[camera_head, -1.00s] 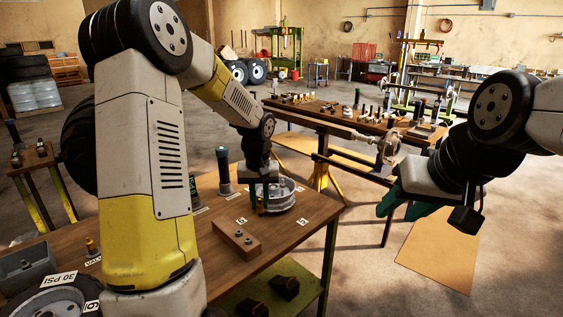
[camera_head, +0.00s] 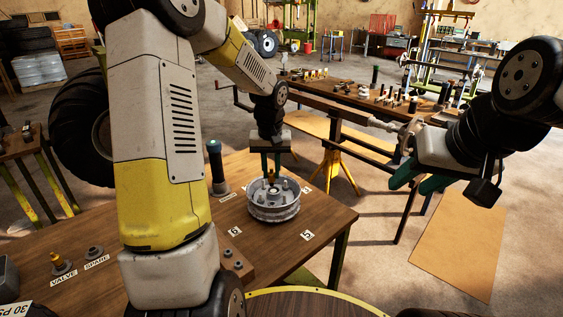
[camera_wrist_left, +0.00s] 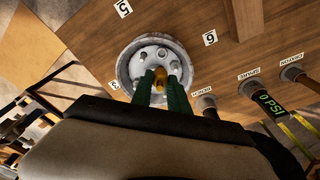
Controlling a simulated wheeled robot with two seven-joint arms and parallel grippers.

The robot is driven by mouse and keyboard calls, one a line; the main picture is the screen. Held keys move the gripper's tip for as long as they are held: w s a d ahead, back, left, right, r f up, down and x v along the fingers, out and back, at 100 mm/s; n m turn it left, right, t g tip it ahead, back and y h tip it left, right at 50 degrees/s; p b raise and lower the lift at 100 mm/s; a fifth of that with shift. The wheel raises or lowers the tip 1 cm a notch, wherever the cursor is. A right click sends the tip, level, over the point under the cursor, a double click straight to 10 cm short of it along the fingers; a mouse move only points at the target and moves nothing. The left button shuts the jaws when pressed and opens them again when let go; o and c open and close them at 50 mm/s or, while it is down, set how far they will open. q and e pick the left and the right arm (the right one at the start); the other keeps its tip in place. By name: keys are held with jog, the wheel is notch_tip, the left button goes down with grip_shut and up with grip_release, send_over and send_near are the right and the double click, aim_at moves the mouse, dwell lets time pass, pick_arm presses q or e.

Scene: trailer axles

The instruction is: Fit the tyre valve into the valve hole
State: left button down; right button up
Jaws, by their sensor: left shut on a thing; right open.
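The grey wheel rim (camera_head: 274,207) lies flat on the wooden table, and also shows in the left wrist view (camera_wrist_left: 125,68). My left gripper (camera_head: 271,176) points down over the rim's middle. In the left wrist view its green fingers (camera_wrist_left: 161,86) are shut on a small orange-brown part (camera_wrist_left: 160,74), which looks like the tyre valve. The valve hole cannot be made out, and whether the held part touches the rim cannot be told. My right gripper (camera_head: 413,179) is open and empty in the air at the right, away from the table.
The wooden table (camera_head: 320,228) carries number labels, a dark upright tool (camera_head: 216,168) left of the rim, and posts by the VALVE (camera_head: 61,263) and SPARE labels at front left. A wooden block (camera_head: 236,264) stands near the front. A second bench (camera_head: 345,100) stands behind.

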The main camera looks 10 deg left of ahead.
aim_at(271, 182)
pick_arm(q)
jog(key=shift+s, duration=0.15)
jog(key=shift+f, duration=2.9)
jog(key=shift+f, duration=1.35)
jog(key=c, duration=1.2)
grip_release()
jog(key=shift+r, duration=0.1)
